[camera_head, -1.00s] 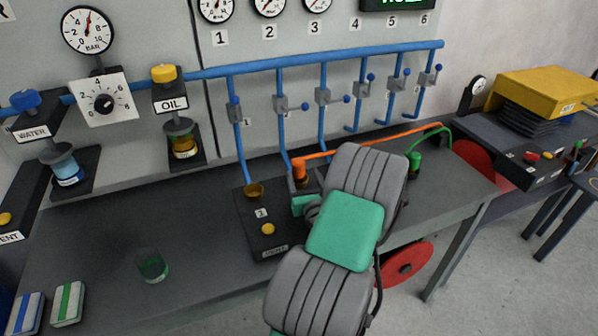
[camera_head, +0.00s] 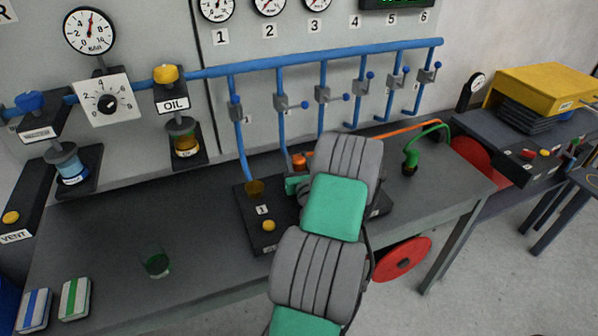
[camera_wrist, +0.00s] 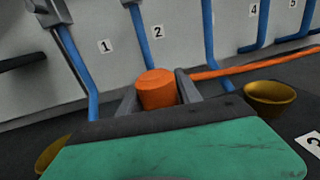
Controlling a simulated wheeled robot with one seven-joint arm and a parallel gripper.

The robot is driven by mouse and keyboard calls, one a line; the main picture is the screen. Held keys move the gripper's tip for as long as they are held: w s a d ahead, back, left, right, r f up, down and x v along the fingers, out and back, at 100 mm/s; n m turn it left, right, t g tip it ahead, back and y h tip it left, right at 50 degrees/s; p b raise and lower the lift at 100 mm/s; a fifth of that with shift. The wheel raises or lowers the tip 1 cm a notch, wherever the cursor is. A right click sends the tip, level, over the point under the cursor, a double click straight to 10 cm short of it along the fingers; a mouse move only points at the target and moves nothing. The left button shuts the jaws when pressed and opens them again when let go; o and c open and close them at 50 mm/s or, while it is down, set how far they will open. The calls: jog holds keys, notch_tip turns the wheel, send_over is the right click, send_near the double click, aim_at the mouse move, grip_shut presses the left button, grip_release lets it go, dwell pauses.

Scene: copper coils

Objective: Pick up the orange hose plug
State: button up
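The orange hose plug (camera_wrist: 156,90) stands between the two fingers of my gripper (camera_wrist: 158,92) in the wrist view. The fingers flank it closely, and whether both press on it is not clear. Its lower part is hidden behind the green gripper body. In the head view only the top of the plug (camera_head: 299,160) shows, just beyond my gripper (camera_head: 297,183). The orange hose (camera_wrist: 255,65) runs off to the right from behind the right finger.
The plug is at a dark panel (camera_head: 250,222) with brass cups beside it (camera_head: 255,188). Blue pipes with valves (camera_head: 322,95) stand close behind. A green plug (camera_head: 410,162) is to the right. A glass (camera_head: 155,262) stands at the left, where the bench is mostly clear.

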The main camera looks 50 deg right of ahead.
grip_shut()
jog(key=shift+r, duration=0.1)
dwell(0.3)
